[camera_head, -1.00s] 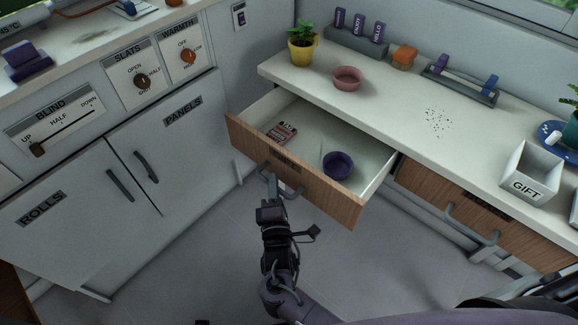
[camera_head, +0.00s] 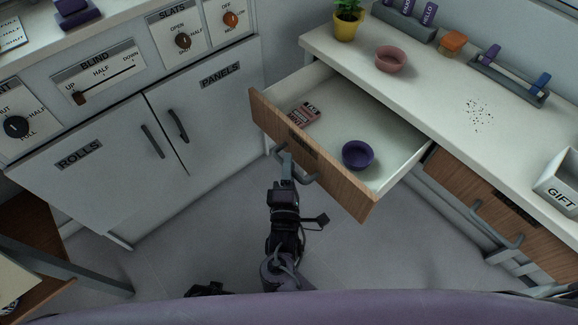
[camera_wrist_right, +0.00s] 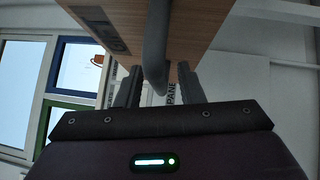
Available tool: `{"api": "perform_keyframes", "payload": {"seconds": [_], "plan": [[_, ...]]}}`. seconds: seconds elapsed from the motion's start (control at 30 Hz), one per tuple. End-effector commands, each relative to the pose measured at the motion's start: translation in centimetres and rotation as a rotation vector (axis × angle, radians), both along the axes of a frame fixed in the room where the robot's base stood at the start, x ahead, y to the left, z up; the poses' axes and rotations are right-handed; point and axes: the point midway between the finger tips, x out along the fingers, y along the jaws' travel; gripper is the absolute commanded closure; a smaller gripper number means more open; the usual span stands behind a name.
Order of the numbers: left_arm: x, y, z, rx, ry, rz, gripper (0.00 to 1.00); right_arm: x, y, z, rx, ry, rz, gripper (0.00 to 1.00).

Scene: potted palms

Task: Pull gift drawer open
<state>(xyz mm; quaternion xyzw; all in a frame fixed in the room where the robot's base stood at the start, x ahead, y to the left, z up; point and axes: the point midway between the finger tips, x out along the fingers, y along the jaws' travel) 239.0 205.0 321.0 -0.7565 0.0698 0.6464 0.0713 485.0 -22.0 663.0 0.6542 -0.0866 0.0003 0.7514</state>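Inside are a purple bowl (camera_head: 358,155) and a small red-and-white box (camera_head: 304,115). My right gripper (camera_head: 287,160) is at the left part of the drawer's grey handle (camera_head: 311,178). In the right wrist view, the fingers (camera_wrist_right: 158,88) stand apart on either side of the handle (camera_wrist_right: 156,45), with gaps showing beside it.
On the counter (camera_head: 425,95) are a pink bowl (camera_head: 390,59), a potted plant (camera_head: 347,20) and a white GIFT box (camera_head: 560,182). A second wood drawer (camera_head: 495,212) is shut at right. White cabinets (camera_head: 140,150) stand left. Grey floor lies below.

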Motion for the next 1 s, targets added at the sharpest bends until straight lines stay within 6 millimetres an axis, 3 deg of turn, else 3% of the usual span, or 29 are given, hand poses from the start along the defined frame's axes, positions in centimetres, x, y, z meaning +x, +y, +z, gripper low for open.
{"api": "perform_keyframes", "payload": {"seconds": [0.27, 0.7, 1.0], "plan": [[0.0, 0.0, 0.0, 0.000, 0.001, 0.000, 0.64, -0.2, 0.0, 0.0, 0.000, 0.000, 0.000, 0.66], [-0.4, 0.1, -0.2, 0.001, 0.006, 0.000, 0.64, -6.5, 0.7, -0.9, 0.000, 0.001, 0.001, 0.66], [-0.6, 0.2, -0.3, 0.003, 0.009, 0.000, 0.64, -7.7, 0.9, -1.0, 0.000, 0.000, 0.000, 0.66]]}}
